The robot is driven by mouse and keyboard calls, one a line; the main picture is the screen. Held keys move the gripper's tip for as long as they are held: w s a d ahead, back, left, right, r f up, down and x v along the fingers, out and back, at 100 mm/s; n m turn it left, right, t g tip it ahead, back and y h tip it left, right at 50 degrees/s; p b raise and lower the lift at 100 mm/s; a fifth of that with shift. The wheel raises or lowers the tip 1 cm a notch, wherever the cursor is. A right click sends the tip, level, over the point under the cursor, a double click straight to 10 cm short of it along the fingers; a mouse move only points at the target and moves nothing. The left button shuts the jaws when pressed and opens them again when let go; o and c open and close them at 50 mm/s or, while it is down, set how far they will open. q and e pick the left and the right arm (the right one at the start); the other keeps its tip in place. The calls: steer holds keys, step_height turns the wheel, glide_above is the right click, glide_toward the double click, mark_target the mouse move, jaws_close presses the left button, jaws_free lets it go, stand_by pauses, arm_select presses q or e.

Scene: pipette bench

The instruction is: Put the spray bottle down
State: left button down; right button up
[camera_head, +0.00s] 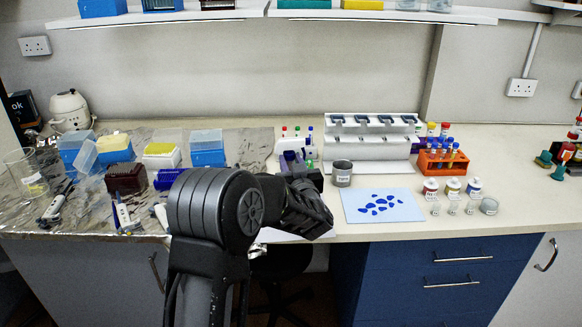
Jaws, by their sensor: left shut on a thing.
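My left gripper (306,209) is at the front edge of the bench, in the middle of the view, at the end of my black left arm. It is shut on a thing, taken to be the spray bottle. Its fingertips and what they hold are hidden behind the wrist, so I cannot make out the bottle or its tilt. A white sheet (283,236) shows partly under the gripper on the bench (370,237). My right gripper is not in view.
A grey cup (342,173) and a pale card with blue shapes (355,208) are right of the gripper. Behind stand a white pipette stand (371,153) and an orange tube rack (443,162). Pipettes, tip boxes and a blue cylinder (168,179) crowd the left. The far right front is clear.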

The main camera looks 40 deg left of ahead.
arm_select(q)
steer(key=shift+f, duration=0.7)
steer(key=shift+f, duration=0.15)
steer(key=c, duration=1.1)
jaws_free()
steer(key=shift+r, duration=0.2)
steer(key=b+v, duration=0.2)
steer(key=v, duration=1)
steer(key=shift+f, duration=0.1)
